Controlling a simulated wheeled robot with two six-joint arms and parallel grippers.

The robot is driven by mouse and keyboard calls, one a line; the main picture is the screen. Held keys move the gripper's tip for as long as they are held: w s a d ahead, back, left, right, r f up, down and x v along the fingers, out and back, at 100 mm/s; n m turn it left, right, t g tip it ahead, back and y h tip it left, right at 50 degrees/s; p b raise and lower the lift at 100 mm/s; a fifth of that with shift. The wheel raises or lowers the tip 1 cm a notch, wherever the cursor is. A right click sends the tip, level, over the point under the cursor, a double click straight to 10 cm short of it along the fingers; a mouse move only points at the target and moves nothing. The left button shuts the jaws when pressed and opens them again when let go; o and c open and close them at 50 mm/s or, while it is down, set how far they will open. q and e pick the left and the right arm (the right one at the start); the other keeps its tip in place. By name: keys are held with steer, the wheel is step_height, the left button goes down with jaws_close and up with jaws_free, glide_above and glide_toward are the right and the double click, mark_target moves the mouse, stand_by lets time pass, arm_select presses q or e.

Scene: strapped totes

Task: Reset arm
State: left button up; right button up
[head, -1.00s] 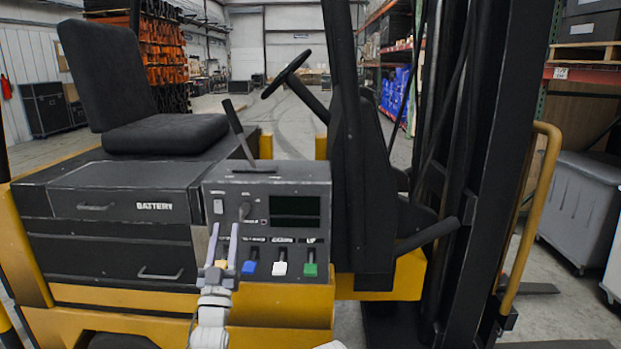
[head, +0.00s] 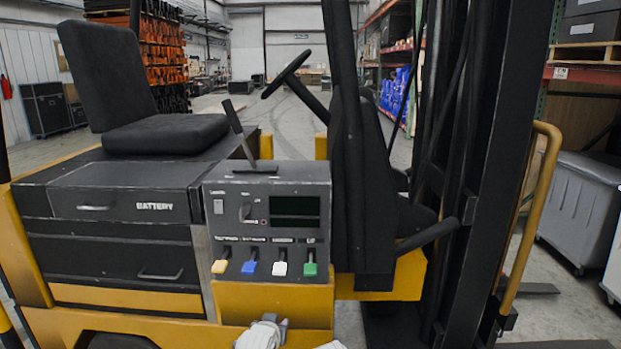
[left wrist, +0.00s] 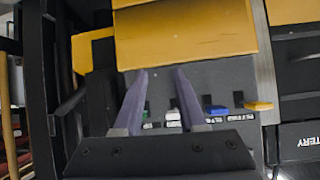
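My left gripper (head: 277,324) is low at the bottom of the head view, in front of the yellow body below the control panel (head: 228,190). In the left wrist view its two purple fingers (left wrist: 160,72) are apart with nothing between them. The panel carries a white switch (head: 218,206), a rotary knob (head: 245,211) and a dark display (head: 295,213). Below these is a row of levers: yellow (head: 219,266), blue (head: 249,267), white (head: 280,268) and green (head: 310,269). No finger touches them. My right gripper is not in view.
The forklift's battery drawers (head: 110,205) are left of the panel, under the black seat (head: 165,133). The steering wheel (head: 286,74) is behind it. The dark mast (head: 480,170) and a yellow rail (head: 530,220) stand right. A grey bin (head: 580,210) is at far right.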

arm_select(q)
steer(key=s+d+f+m+g+y, duration=0.1)
steer(key=s+f+g, duration=0.45)
steer(key=s, duration=0.55)
steer(key=s+d+f+m+g+y, duration=0.15)
steer(key=s+f+g, duration=0.35)
steer(key=s, duration=0.6)
step_height(320, 180, up, 15)
steer(key=p, duration=1.4)
steer(key=shift+w+d+f+g, duration=0.15)
steer(key=shift+w+g, duration=0.15)
steer(key=shift+g, duration=0.15)
